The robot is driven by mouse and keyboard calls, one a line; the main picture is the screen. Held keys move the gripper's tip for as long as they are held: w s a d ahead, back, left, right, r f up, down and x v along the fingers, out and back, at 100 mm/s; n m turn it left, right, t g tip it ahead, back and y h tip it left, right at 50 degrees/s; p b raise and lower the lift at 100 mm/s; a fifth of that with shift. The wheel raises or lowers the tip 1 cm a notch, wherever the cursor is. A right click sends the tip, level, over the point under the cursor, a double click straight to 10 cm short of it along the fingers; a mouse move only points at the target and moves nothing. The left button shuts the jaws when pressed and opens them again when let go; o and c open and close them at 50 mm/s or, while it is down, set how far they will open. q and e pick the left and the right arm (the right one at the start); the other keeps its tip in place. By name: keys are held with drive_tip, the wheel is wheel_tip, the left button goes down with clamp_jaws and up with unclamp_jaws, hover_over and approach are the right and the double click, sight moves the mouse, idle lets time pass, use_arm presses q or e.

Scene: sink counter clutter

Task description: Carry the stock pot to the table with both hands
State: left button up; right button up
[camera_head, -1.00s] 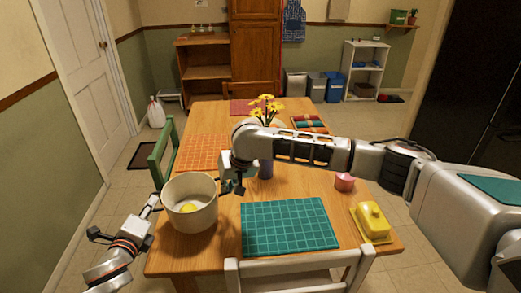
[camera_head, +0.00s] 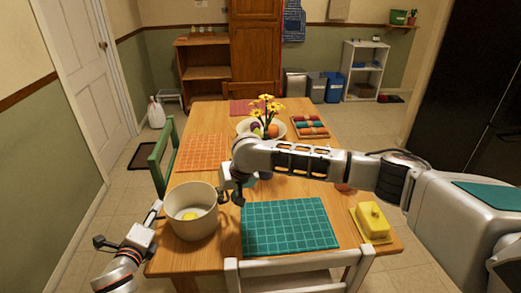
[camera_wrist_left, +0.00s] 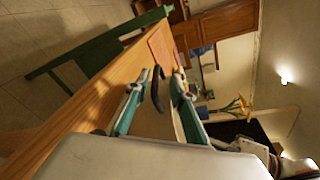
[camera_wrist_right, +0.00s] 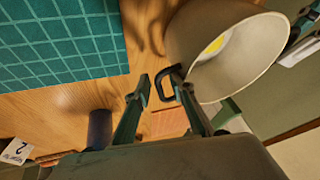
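The stock pot (camera_head: 192,222), pale grey with dark side handles and something yellow inside, stands upright at the table's (camera_head: 190,258) near left corner. My left gripper (camera_head: 150,226) is at its left side. In the left wrist view its fingers (camera_wrist_left: 155,92) are apart, with a dark handle (camera_wrist_left: 157,82) between them. My right gripper (camera_head: 230,192) is at the pot's right side. In the right wrist view its fingers (camera_wrist_right: 162,85) are spread on either side of the other dark handle (camera_wrist_right: 162,92), with gaps showing. The pot's base seems to rest on the wood.
A green grid mat (camera_head: 288,226) lies right of the pot, and a yellow butter dish (camera_head: 372,222) is at the right corner. An orange mat (camera_head: 203,152), a fruit bowl (camera_head: 278,130) and yellow flowers (camera_head: 263,108) are behind. Chairs stand at left (camera_head: 158,160) and front (camera_head: 300,262).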

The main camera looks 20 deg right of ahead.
drive_tip(key=shift+w, duration=0.1)
use_arm(q)
drive_tip(key=shift+s+a, duration=0.15)
drive_tip(key=shift+s, duration=0.05)
use_arm(e)
drive_tip(key=shift+d, duration=0.1)
drive_tip(key=shift+d+r, duration=0.15)
drive_tip(key=shift+r, duration=0.4)
use_arm(q)
drive_tip(key=v, duration=1.1)
drive_tip(key=shift+s, duration=0.2)
use_arm(e)
drive_tip(key=v, duration=1.1)
use_arm(q)
drive_tip(key=shift+a, duration=0.1)
use_arm(e)
drive_tip(key=shift+f, duration=0.1)
